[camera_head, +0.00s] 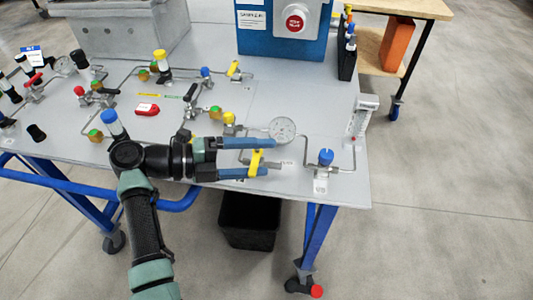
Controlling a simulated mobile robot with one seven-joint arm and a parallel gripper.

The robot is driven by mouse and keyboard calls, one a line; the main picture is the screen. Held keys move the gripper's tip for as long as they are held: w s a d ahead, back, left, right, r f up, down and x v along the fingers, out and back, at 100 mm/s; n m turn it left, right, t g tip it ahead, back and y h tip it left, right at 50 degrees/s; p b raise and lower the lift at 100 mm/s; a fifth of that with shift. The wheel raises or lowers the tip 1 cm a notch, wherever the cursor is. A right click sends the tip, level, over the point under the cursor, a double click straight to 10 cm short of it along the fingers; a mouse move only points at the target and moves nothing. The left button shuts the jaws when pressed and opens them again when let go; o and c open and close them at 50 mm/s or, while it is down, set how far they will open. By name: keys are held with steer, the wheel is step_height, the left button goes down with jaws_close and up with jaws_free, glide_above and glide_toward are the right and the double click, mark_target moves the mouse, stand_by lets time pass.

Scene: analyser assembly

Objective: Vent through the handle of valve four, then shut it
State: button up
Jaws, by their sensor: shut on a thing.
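My gripper (268,157) reaches from the left over the front right part of the panel. Its two blue fingers are closed about a yellow valve handle (256,164), which stands between them, lying across the finger direction. The small label beside this valve is too small to read, so I cannot confirm its number. The valve body is partly hidden by the fingers. A round pressure gauge (282,129) stands just behind the fingertips. A blue-knobbed valve (325,158) is to the right, joined by thin tubing.
A flow meter (362,116) stands at the panel's right edge. A blue box with a red button (295,23) is behind. A black bin (249,218) stands below.

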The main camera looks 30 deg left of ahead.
steer(key=shift+s+a+r, duration=0.3)
steer(key=shift+a+r, duration=0.05)
steer(key=shift+a, duration=0.15)
steer(key=shift+s+a+r, duration=0.25)
steer(key=shift+a+r, duration=0.05)
steer(key=shift+a, duration=0.2)
steer(key=shift+c, duration=0.9)
steer(key=shift+f+b+v, duration=0.25)
steer(key=shift+b+v, duration=0.2)
steer(key=shift+v, duration=0.75)
steer(key=f+b+v, duration=0.1)
steer(key=b+v, duration=0.2)
steer(key=v, duration=0.4)
steer(key=shift+s+a+f, duration=0.3)
steer(key=shift+s+f, duration=0.2)
